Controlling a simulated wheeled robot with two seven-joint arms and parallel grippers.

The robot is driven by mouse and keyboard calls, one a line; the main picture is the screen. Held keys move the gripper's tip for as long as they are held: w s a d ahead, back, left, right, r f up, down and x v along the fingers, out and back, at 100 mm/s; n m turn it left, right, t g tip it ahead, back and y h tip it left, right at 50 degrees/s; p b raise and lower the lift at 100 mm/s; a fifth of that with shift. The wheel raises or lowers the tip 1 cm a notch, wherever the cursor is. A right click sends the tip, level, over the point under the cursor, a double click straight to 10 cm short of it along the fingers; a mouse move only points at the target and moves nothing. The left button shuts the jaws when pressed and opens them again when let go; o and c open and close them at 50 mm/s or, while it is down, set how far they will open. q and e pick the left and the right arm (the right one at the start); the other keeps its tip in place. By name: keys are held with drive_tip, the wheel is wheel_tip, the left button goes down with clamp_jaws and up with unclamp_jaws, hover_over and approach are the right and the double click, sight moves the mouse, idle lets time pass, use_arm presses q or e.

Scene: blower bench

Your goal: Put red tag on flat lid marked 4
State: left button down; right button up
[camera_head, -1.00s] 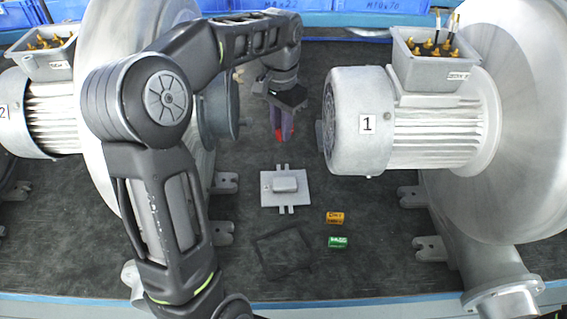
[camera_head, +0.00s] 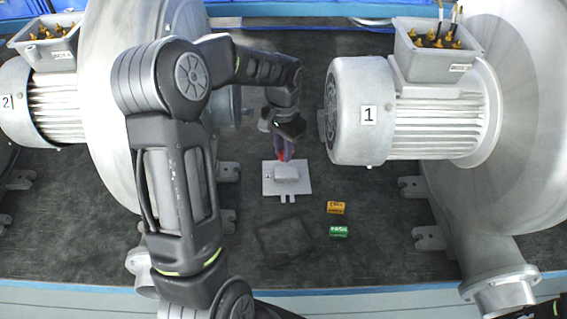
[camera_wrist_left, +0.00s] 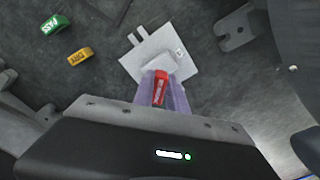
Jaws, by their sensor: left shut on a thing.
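The red tag (camera_wrist_left: 160,88) is held between the fingers of my left gripper (camera_head: 284,152), which is shut on it. In the head view the fingers mostly hide the tag. The flat grey lid (camera_head: 270,186) lies on the dark bench with a raised block on its middle. In the wrist view the lid (camera_wrist_left: 139,62) shows a small mark near its corner, too small to read surely. The tag and fingertips are over the far part of the lid, at its raised block; I cannot tell whether they touch.
An orange tag (camera_head: 335,208) and a green tag (camera_head: 339,231) lie right of the lid. A dark square frame (camera_head: 284,238) lies in front. Blower 1 (camera_head: 360,112) stands right, blower 2 (camera_head: 52,108) left.

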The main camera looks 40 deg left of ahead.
sight(283, 174)
use_arm(q)
drive_tip(key=shift+f, duration=0.85)
drive_tip(key=shift+f+p, duration=0.3)
drive_tip(key=shift+f, duration=1.95)
drive_tip(key=shift+f, duration=0.1)
drive_tip(key=c, duration=1.3)
unclamp_jaws()
drive_tip(key=shift+c, duration=0.2)
wheel_tip(283, 174, up, 12)
drive_tip(key=shift+r+b, duration=0.15)
drive_tip(key=shift+b, duration=0.45)
